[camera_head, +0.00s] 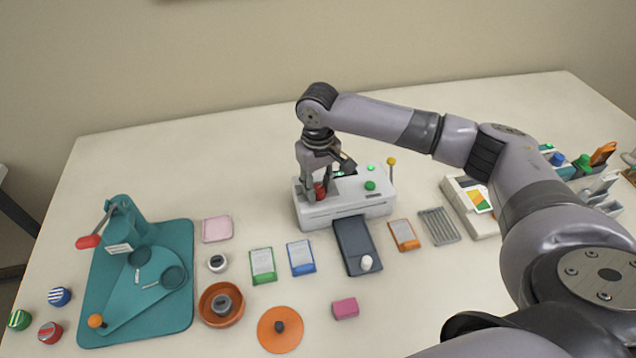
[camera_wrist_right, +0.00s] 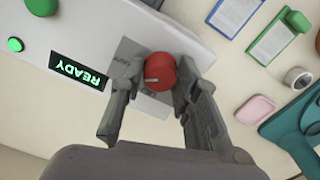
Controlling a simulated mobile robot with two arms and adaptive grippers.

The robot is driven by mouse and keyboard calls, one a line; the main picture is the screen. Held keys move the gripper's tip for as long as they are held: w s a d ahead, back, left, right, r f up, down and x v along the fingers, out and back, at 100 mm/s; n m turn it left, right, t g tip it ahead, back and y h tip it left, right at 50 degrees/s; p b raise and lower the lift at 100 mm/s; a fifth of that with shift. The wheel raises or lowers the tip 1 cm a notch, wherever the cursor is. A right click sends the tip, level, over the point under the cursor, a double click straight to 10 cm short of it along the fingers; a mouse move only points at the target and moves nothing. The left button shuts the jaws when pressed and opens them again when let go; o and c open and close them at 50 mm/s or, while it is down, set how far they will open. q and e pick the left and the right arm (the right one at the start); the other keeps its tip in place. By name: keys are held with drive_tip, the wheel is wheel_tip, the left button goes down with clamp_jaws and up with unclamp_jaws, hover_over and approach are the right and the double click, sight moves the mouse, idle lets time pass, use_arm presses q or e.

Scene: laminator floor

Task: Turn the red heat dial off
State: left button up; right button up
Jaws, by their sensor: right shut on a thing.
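The red heat dial (camera_head: 320,190) is on top of the white laminator (camera_head: 345,210) at the middle of the table. In the right wrist view the red dial (camera_wrist_right: 160,72) shows a pale pointer line and sits between the two fingers of my right gripper (camera_wrist_right: 150,95). My right gripper (camera_head: 318,188) reaches down from above and is shut on the dial. A lit display reading READY (camera_wrist_right: 80,70) is beside the dial. My left gripper is not in view.
A green button (camera_head: 370,185) and a yellow-knobbed lever (camera_head: 391,163) are on the laminator's right. In front lie a dark slider box (camera_head: 357,245), a blue card (camera_head: 301,257) and a green card (camera_head: 263,265). A teal press (camera_head: 135,280) stands at left.

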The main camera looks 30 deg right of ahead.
sight(318, 188)
drive_tip(key=n+p, duration=0.1)
drive_tip(key=p, duration=0.1)
drive_tip(key=n+p, duration=0.1)
drive_tip(key=p, duration=0.1)
drive_tip(key=shift+r, duration=0.3)
drive_tip(key=n+p, duration=0.2)
drive_tip(key=shift+f+n, duration=0.1)
drive_tip(key=shift+n, duration=0.2)
drive_tip(key=shift+f+n+p, duration=0.15)
drive_tip(key=shift+n+p, duration=0.5)
drive_tip(key=shift+n, duration=0.25)
drive_tip(key=o, duration=1.2)
wheel_tip(318, 188, up, 12)
drive_tip(key=shift+f, duration=0.1)
